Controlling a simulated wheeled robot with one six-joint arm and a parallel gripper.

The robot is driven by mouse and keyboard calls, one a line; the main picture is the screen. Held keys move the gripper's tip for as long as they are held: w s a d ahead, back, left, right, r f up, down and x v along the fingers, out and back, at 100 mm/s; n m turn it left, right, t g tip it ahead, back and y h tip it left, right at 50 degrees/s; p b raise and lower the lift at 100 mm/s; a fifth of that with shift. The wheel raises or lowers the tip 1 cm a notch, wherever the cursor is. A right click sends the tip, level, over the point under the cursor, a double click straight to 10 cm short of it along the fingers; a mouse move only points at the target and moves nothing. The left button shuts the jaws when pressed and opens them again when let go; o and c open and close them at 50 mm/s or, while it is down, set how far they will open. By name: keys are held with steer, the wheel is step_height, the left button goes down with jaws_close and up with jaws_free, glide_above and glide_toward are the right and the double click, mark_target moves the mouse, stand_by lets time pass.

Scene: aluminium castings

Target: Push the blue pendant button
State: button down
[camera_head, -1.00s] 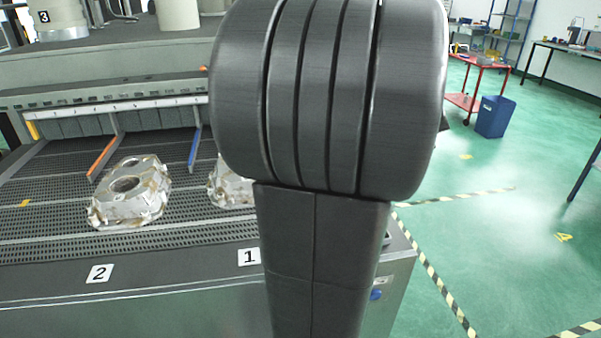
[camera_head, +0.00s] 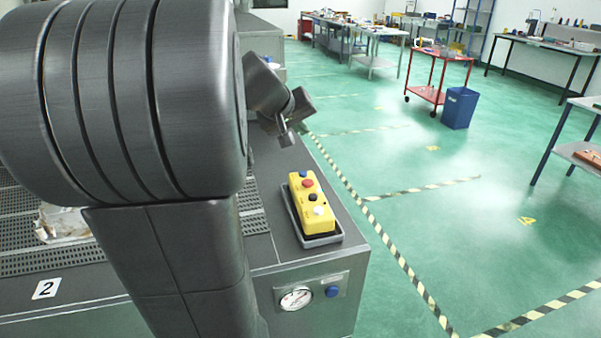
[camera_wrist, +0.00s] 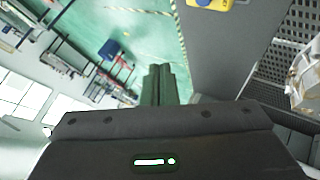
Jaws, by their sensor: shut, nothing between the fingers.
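The yellow pendant (camera_head: 313,207) lies in a shallow grey tray (camera_head: 323,240) on the dark top of the machine, right of my arm in the head view. In the wrist view the gripper fingers (camera_wrist: 158,82) show in the middle, and only part of the pendant (camera_wrist: 203,4) shows at the top edge.
The machine's front panel bears a gauge (camera_head: 296,298) and a separate blue button (camera_head: 332,291). A casting (camera_head: 62,223) lies on the grating at left, partly behind my arm. The green floor right of the machine is open; a blue bin (camera_head: 459,108) stands beyond.

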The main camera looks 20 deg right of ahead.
steer(key=shift+f, duration=0.1)
steer(key=b, duration=0.5)
glide_above(303, 174)
steer(key=f, duration=0.7)
steer(key=shift+a, duration=0.3)
steer(key=shift+f+b, duration=0.8)
steer(key=shift+b, duration=0.15)
stand_by(0.5)
steer(key=shift+f+b, duration=0.45)
steer(key=shift+b, duration=0.1)
steer(key=shift+f+b, duration=0.45)
steer(key=shift+b, duration=0.05)
stand_by(0.4)
steer(key=shift+r, duration=0.1)
steer(key=shift+r+p, duration=0.6)
steer(key=shift+r, duration=0.25)
